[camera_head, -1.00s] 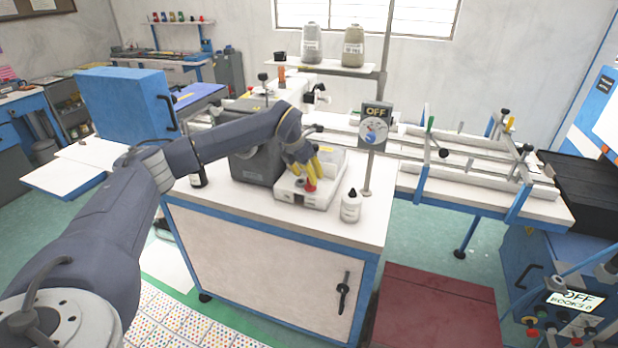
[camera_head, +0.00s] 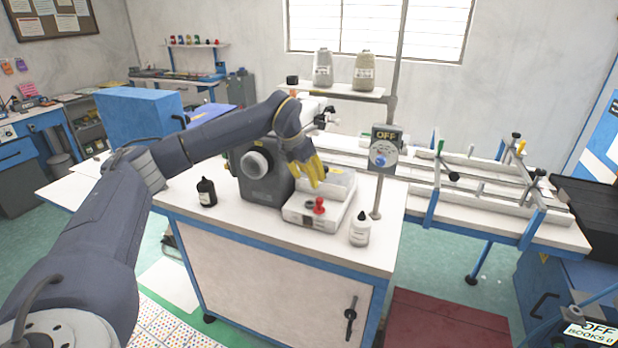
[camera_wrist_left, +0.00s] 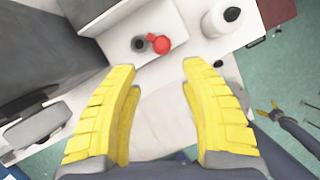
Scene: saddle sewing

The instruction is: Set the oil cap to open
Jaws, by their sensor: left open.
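The oil cap appears to be the red knob (camera_head: 319,205) on the low white box (camera_head: 300,217) on the cabinet top; it stands beside a small dark round opening (camera_head: 309,206). In the left wrist view the red cap (camera_wrist_left: 160,44) lies just beyond the fingertips, with the dark opening (camera_wrist_left: 138,44) to its left. My left gripper (camera_head: 315,181) is open and empty, above the cap and apart from it. In the left wrist view, a small yellow-fingered gripper at the right, seemingly my right gripper (camera_wrist_left: 267,106), has its fingers spread.
A white bottle (camera_head: 360,229) stands right of the box and a dark bottle (camera_head: 207,192) to the left. A post carries an OFF sign (camera_head: 386,146). The cabinet's front strip is clear.

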